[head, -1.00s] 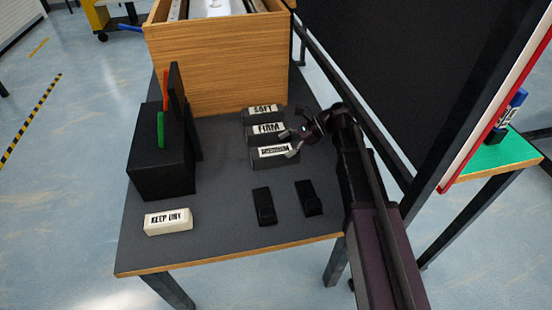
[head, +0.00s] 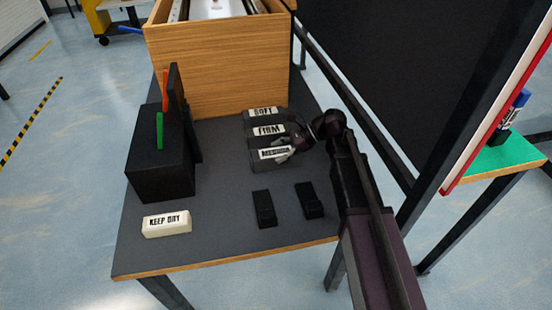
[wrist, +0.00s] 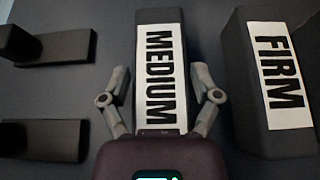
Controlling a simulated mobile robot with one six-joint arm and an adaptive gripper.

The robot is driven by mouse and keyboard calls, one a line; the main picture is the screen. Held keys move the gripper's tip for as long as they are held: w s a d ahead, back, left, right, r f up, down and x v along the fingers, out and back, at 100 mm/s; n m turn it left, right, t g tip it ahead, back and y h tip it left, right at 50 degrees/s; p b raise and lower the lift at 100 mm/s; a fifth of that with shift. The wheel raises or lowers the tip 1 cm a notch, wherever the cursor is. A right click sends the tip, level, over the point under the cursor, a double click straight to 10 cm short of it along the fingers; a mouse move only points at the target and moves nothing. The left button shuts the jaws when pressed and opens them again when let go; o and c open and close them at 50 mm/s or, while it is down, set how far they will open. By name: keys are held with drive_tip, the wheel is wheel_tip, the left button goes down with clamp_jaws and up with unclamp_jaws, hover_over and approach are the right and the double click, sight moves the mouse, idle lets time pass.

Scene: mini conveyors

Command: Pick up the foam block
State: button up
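Three dark grey blocks with white labels lie in a row on the table: SOFT (head: 263,112), FIRM (head: 267,131) and MEDIUM (head: 265,155). No label reads "foam". My gripper (head: 285,151) is at the right end of the MEDIUM block. In the wrist view my gripper (wrist: 160,80) is open, with one finger on each side of the MEDIUM block (wrist: 160,25). Narrow gaps show between the fingers and its sides. The FIRM block (wrist: 247,80) stands just right of the right finger.
Two small black pieces (head: 264,208) (head: 309,200) stand near the table's front edge. A black box (head: 160,180) with upright panels is at the left. A wooden box (head: 215,70) closes the back. The table (head: 225,225) is bare in the middle.

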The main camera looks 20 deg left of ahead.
sight(278, 152)
drive_tip(key=c, duration=0.4)
drive_tip(key=shift+r, duration=0.15)
drive_tip(key=shift+c, duration=0.2)
wheel_tip(278, 152, up, 10)
drive_tip(key=p, duration=1)
idle(0.4)
